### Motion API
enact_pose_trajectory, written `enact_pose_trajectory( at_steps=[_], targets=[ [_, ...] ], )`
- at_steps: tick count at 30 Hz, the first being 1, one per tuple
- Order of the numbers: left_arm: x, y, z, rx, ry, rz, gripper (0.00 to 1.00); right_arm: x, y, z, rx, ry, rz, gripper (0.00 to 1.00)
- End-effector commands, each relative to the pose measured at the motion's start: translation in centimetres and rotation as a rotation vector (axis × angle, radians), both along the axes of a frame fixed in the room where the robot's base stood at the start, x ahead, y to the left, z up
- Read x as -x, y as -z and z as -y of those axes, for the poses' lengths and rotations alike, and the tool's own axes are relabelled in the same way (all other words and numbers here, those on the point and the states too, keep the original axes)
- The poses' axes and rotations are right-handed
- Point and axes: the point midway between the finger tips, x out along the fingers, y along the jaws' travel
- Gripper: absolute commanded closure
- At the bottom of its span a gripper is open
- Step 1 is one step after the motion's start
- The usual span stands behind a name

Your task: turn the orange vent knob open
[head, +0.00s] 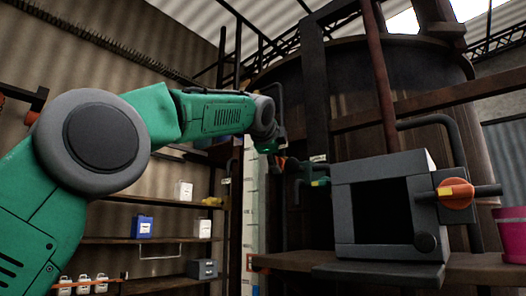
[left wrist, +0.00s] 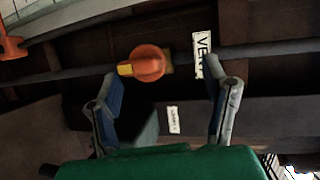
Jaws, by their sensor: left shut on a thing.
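The orange vent knob (left wrist: 148,63) with a yellow mark sits on a dark pipe in the left wrist view. A white plate reading "VENT" (left wrist: 203,54) is just right of it. In the head view my left gripper (head: 277,148) is at the end of the green arm, by the large vat, and the knob is mostly hidden there. My right gripper is not in view.
A grey box (head: 395,207) with another orange knob (head: 456,193) stands on a shelf at the right, beside a pink container (head: 512,235). A small teal valve (head: 314,171) is right of my gripper. Shelves with bottles (head: 143,227) are at the left. The large vat (head: 400,75) is behind.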

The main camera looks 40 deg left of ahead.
Motion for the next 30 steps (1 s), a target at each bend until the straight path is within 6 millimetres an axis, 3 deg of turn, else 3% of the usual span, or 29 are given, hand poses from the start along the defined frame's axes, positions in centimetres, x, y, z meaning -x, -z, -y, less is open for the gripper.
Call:
enact_pose_trajectory(
  at_steps=[1,17,30],
  targets=[
    [1.0,-1.2,0.4,-0.004,0.005,0.026,0.43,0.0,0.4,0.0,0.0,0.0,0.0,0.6],
    [3.4,0.2,-0.2,0.008,0.0,0.007,0.43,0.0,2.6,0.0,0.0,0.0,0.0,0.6],
    [6.5,0.0,1.4,0.004,0.0,0.007,0.43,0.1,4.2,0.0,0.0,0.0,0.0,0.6]
  ],
)
